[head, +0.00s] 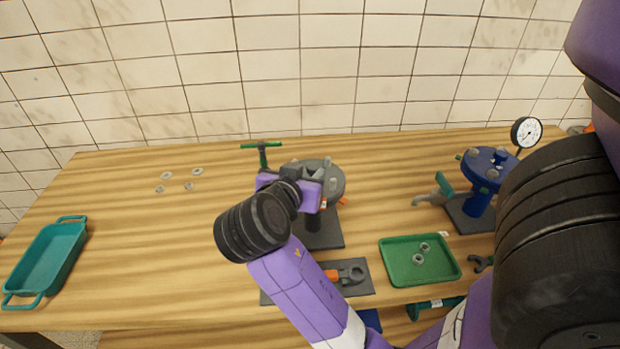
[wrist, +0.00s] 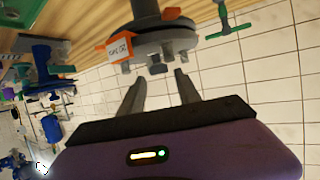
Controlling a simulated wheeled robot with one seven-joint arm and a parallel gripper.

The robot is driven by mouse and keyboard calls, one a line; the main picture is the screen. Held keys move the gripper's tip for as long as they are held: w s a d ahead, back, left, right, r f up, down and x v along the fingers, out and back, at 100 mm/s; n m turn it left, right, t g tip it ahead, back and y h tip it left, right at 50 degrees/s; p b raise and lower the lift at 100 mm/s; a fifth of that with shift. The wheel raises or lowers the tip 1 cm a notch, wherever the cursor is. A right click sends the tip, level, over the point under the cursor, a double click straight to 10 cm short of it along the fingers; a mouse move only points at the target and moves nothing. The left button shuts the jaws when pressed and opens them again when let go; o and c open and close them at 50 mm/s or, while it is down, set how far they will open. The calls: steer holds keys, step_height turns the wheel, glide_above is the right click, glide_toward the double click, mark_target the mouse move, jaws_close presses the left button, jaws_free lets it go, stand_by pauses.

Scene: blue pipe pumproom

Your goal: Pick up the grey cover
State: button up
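The grey cover (head: 334,178) is a round disc with bolt heads on the grey stand at the middle of the table. My arm and gripper partly hide it in the head view. In the wrist view, which is turned over, the cover (wrist: 150,48) shows edge-on against the stand's flange, with several bolts and an orange-edged tag. My gripper (wrist: 160,76) is open and empty, its two fingers pointing toward the cover's bolted face, apparently with a small gap. In the head view my gripper (head: 318,172) is over the stand, its fingertips hard to make out.
A green T-handle tool (head: 262,154) stands behind the stand. A blue flanged stand (head: 485,170) with a gauge (head: 526,132) is at right. A green tray (head: 400,275) holds nuts. A teal tray (head: 45,262) is at far left. Several washers or nuts (head: 197,171) lie back left; the left table is mostly clear.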

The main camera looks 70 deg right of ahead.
mark_target(312, 169)
steer(key=p+x, duration=0.1)
steer(key=x, duration=0.4)
steer(key=shift+s+d+f, duration=0.1)
steer(key=shift+d+f, duration=0.1)
steer(key=shift+d, duration=0.15)
jaws_close()
